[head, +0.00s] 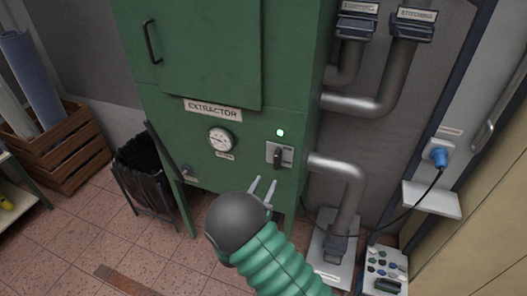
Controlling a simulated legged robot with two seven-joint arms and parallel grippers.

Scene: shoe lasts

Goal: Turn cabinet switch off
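The green extractor cabinet (165,100) stands in front of me, with an "EXTRACTOR" label on its front. Its switch (277,157) is a dark handle on a small light plate at the lower right of the front. A small pale-green lamp (280,132) above the switch looks lit. My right gripper (264,185) is just below the switch, with two thin grey fingers pointing up towards it. The fingers are apart with nothing visible between them. I cannot tell how far they are from the plate. My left gripper is not in view.
A round gauge (221,140) sits left of the switch. Metal pipes (350,175) run along the cabinet's right side. A blue plug (439,157) with a black cable is on the right wall. A black bin (143,172) and a wooden crate (75,165) stand at left.

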